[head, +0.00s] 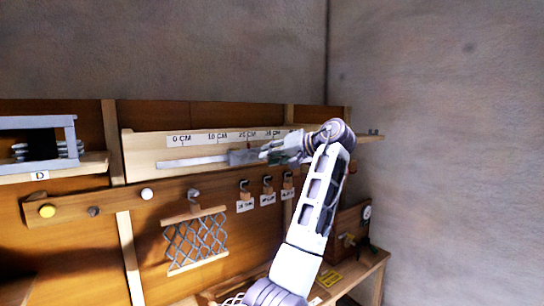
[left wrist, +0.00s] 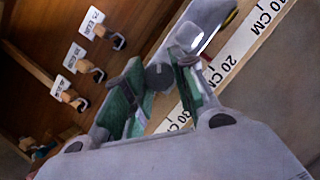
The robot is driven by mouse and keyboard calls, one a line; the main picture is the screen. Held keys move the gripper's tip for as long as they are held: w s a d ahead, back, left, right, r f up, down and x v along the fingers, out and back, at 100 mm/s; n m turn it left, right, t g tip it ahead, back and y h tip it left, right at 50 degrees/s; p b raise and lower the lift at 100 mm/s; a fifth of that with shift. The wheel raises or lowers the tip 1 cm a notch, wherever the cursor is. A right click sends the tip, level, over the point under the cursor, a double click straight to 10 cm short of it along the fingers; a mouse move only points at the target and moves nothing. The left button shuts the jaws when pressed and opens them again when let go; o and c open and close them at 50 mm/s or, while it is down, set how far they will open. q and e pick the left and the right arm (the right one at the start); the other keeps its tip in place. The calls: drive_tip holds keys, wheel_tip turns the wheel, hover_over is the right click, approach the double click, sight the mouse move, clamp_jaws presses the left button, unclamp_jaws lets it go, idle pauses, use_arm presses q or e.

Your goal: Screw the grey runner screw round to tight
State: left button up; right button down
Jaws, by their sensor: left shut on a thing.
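The grey runner screw (left wrist: 159,77) is a round, dark grey knob in the left wrist view, between my green-padded fingers. My left gripper (left wrist: 160,72) is shut on it. In the head view my left gripper (head: 266,154) reaches the grey runner (head: 242,157) on the pale bar (head: 192,162) below the centimetre scale (head: 215,138). The runner sits near the 20 CM mark. The fingers hide the screw in the head view. I cannot tell how tight the screw is. My right gripper is not in view.
Below the scale are several labelled hooks (head: 267,186), and a wire lattice (head: 195,240) hangs from another hook. A grey frame (head: 38,140) stands on the left shelf. The plain wall (head: 450,140) at right is bare.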

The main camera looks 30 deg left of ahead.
use_arm(q)
drive_tip(key=shift+m+g+y, duration=0.6)
drive_tip(key=shift+m, duration=0.7)
drive_tip(key=o, duration=0.8)
drive_tip(key=shift+w, duration=0.1)
drive_tip(key=shift+n+t+h+b, duration=0.9)
drive_tip(key=shift+n+b, duration=0.05)
drive_tip(key=shift+n, duration=1.05)
drive_tip(key=shift+r, duration=0.1)
drive_tip(key=shift+s, duration=0.2)
